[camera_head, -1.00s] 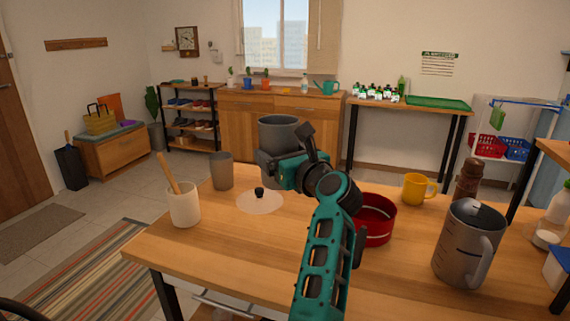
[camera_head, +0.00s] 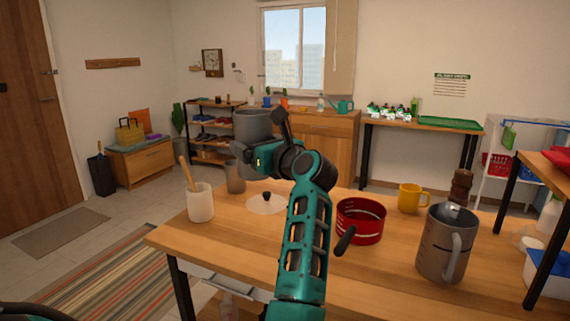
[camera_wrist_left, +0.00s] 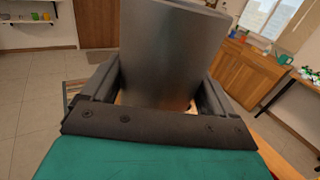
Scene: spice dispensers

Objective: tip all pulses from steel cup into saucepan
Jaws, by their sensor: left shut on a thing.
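My left gripper (camera_head: 262,156) is shut on a grey steel cup (camera_head: 253,124). It holds the cup roughly upright above the far left part of the table. In the left wrist view the cup's wall (camera_wrist_left: 165,50) stands between the two fingers; its contents are hidden. The red saucepan (camera_head: 361,231), with a dark handle toward me, stands on the table to the right of my left forearm. The cup is well to the left of it and apart from it. I cannot make out pulses in the saucepan. My right gripper is not in view.
On the wooden table (camera_head: 400,262) stand a utensil crock (camera_head: 201,205), a second grey cup (camera_head: 236,180) partly behind my gripper, and a pale lid with a dark knob (camera_head: 266,196). A yellow mug (camera_head: 411,197), brown mill (camera_head: 460,187) and large grey jug (camera_head: 446,250) stand right.

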